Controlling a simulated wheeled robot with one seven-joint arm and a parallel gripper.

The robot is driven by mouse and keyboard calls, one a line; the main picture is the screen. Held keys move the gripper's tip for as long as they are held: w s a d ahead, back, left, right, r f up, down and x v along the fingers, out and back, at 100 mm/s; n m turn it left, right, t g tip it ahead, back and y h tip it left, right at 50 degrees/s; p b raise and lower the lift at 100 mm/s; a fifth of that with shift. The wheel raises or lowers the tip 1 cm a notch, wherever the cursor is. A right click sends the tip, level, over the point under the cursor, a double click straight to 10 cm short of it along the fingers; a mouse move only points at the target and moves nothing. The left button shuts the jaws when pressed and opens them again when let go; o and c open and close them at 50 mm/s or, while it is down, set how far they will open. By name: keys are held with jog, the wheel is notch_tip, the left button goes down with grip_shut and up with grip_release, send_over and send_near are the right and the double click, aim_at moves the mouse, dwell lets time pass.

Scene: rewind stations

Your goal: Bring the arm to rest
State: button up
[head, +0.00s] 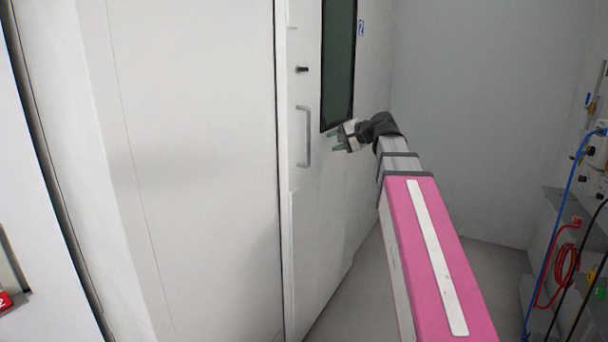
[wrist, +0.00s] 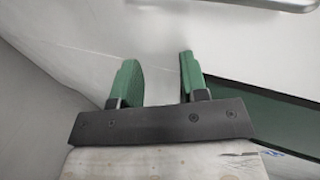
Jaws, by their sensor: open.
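My gripper (head: 336,140) is at the end of my arm, which reaches out from the lower right in the head view. It is in front of the white door (head: 309,218), to the right of the grey door handle (head: 304,136) and apart from it. In the wrist view my gripper (wrist: 158,80) shows two green fingers spread apart with nothing between them. A grey metal bar, likely the handle (wrist: 270,4), crosses the top right of the wrist view.
Blue and red cables (head: 564,262) hang by equipment at the right. A white panel (head: 190,170) stands at left. Grey floor (head: 350,300) lies clear beyond my arm.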

notch_tip(320, 180, down, 16)
jog(key=s+d+g+h, duration=0.1)
jog(key=g+h, duration=0.1)
jog(key=h, duration=0.1)
jog(key=s+d+f+n+g+h, duration=0.2)
jog(key=s+f, duration=0.4)
jog(key=f, duration=0.5)
jog(key=s+d+f+n+g+h, duration=0.2)
jog(key=s+f, duration=0.4)
jog(key=f, duration=0.5)
jog(key=s+d+f+n+g+h, duration=0.2)
jog(key=s+d+f+h, duration=0.1)
jog(key=f, duration=0.9)
jog(key=s+h, duration=0.1)
jog(key=s, duration=0.1)
jog(key=shift+s+d, duration=0.15)
jog(key=shift+s, duration=0.25)
jog(key=shift+f, duration=0.1)
